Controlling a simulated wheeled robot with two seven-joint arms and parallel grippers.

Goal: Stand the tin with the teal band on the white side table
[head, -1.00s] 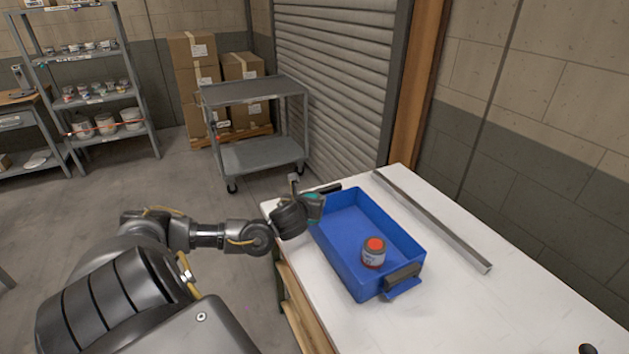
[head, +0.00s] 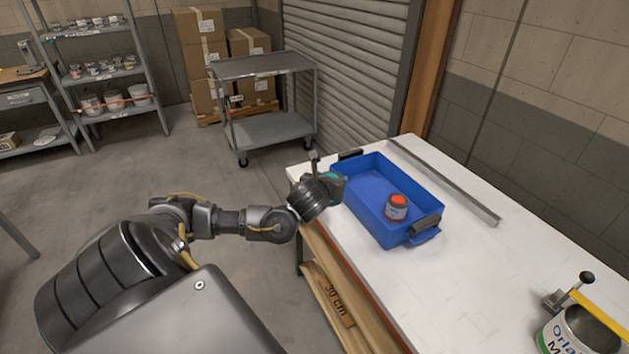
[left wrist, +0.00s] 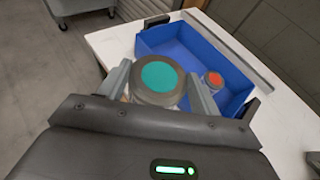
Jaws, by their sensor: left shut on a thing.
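The tin with the teal top (left wrist: 158,76) is between the fingers of my left gripper (left wrist: 161,88) in the left wrist view. The gripper is shut on it. In the head view my left gripper (head: 331,187) is at the left edge of the white table (head: 470,255), beside the blue tray. A bit of teal shows there, but the rest of the tin is mostly hidden by the gripper. I cannot tell the gap between the tin and the table. My right gripper is not in view.
A blue tray (head: 366,208) on the white table holds a small red-topped tin (head: 397,207). A metal bar (head: 445,183) lies behind it. A large labelled can (head: 560,340) with a yellow-handled device is at the lower right. The table's middle front is clear. A grey cart (head: 262,68) stands beyond.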

